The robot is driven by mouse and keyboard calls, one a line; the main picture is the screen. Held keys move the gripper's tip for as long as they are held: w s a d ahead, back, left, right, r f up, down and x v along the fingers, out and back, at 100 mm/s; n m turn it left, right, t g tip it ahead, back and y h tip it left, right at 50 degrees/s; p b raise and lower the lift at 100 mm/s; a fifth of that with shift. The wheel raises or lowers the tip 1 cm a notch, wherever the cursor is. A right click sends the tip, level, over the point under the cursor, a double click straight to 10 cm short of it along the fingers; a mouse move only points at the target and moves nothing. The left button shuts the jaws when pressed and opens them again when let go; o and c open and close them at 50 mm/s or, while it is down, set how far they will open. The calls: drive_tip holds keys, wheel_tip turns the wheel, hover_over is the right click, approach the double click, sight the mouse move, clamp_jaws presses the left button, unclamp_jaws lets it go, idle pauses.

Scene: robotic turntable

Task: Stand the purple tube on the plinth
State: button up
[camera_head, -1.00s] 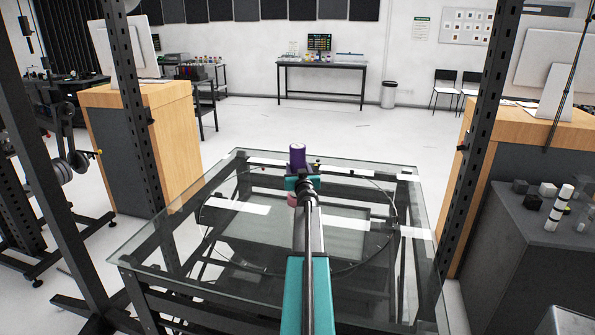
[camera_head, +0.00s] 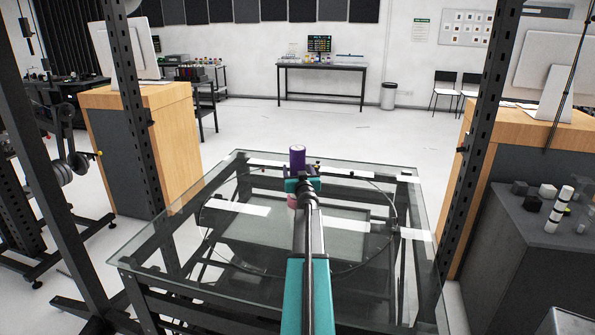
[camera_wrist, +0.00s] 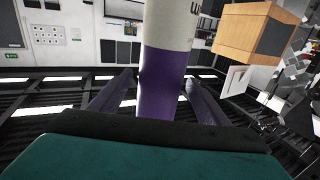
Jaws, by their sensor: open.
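The purple tube (camera_head: 297,158) is upright, its dark purple end showing just beyond my teal gripper (camera_head: 303,184) over the glass table. In the wrist view, the purple length (camera_wrist: 163,85) lies between the two open fingers of my gripper (camera_wrist: 162,80), which are apart on either side of it. A pale grey-white cylinder section (camera_wrist: 167,24) continues in line from the purple.
The glass table (camera_head: 150,240) has a round turntable ring and white strips. Dark uprights stand to the left and right. A grey cabinet (camera_head: 500,240) with small blocks and a striped post is at right. Floor beyond the table is clear.

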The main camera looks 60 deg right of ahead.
drive_tip(key=v, duration=1.1)
drive_tip(key=shift+s+p, duration=0.15)
drive_tip(key=shift+p, duration=0.2)
drive_tip(key=shift+a, duration=0.15)
idle(0.7)
